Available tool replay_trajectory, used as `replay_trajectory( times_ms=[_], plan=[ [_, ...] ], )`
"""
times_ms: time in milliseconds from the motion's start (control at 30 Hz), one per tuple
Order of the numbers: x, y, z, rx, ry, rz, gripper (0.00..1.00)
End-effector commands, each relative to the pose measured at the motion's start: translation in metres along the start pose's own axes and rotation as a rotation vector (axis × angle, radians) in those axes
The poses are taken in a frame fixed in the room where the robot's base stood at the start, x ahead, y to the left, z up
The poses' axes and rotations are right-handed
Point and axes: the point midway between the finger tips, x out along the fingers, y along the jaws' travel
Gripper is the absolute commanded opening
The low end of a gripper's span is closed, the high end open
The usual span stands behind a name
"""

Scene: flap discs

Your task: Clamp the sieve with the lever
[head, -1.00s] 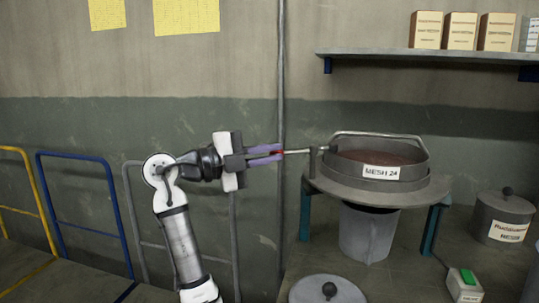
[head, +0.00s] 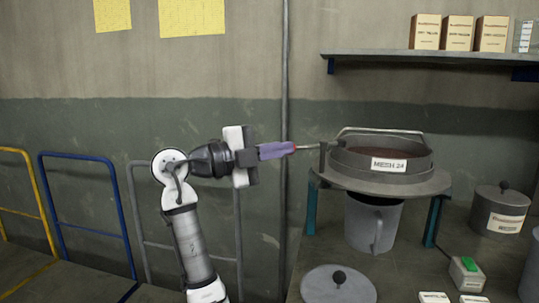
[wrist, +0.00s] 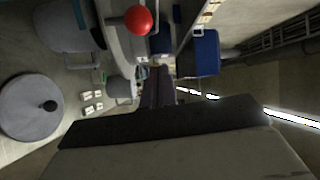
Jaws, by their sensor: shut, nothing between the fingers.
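The sieve (head: 351,160), a grey round pan labelled MESH 24 with brown material inside, sits on a round stand plate (head: 432,184). A thin metal lever (head: 311,147) reaches left from a bracket at the sieve's left side. My purple fingers are closed together. In the wrist view the red knob (wrist: 139,19) shows clear of my dark fingers (wrist: 157,88), not between them. A grey bar arches over the sieve. The fingers partly hide the knob in the head view.
A bucket (head: 361,216) stands under the plate. A lid (head: 320,286) lies on the table at the front, and a lidded pot (head: 492,212) and a green-button box (head: 466,276) stand right. A shelf with cartons hangs above; railings stand left.

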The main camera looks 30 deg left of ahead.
Motion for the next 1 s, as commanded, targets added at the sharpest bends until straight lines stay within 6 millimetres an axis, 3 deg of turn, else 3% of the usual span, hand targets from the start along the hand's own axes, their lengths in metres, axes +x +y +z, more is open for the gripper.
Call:
replay_trajectory(
  times_ms=[33,100,400,1000],
  plan=[
    [-0.017,-0.002,0.012,-0.005,-0.008,-0.008,0.00],
    [-0.031,-0.004,0.021,-0.005,-0.007,-0.006,0.00],
    [-0.072,-0.009,0.051,-0.003,-0.004,-0.005,0.00],
    [-0.079,-0.009,0.056,0.000,-0.002,-0.003,0.00]
  ],
)
